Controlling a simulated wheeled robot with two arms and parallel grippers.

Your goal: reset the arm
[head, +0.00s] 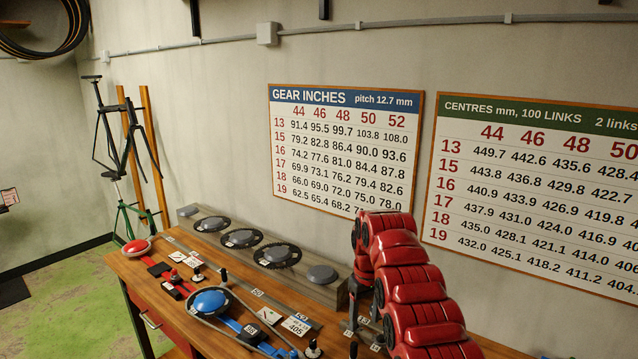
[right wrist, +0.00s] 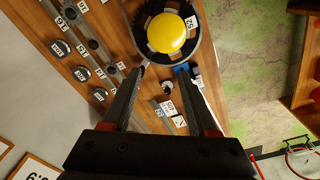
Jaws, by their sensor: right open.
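My right arm comes in at the lower right of the head view, and its gripper (head: 363,328) points down over the right part of the bench. In the right wrist view the two dark fingers (right wrist: 164,72) are spread apart with nothing held between them. Beyond the tips lies the wooden bench (head: 180,268), with a yellow dome (right wrist: 167,33) on a dark toothed ring and a tag reading 52. My left gripper is in neither view.
A blue dome (head: 209,300) with a chain around it and a red dome (head: 136,246) stand on the bench. Several toothed rings (head: 241,238) line a grey strip along the wall. A gear chart (head: 345,150) hangs behind. Green floor (head: 75,290) is open at left.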

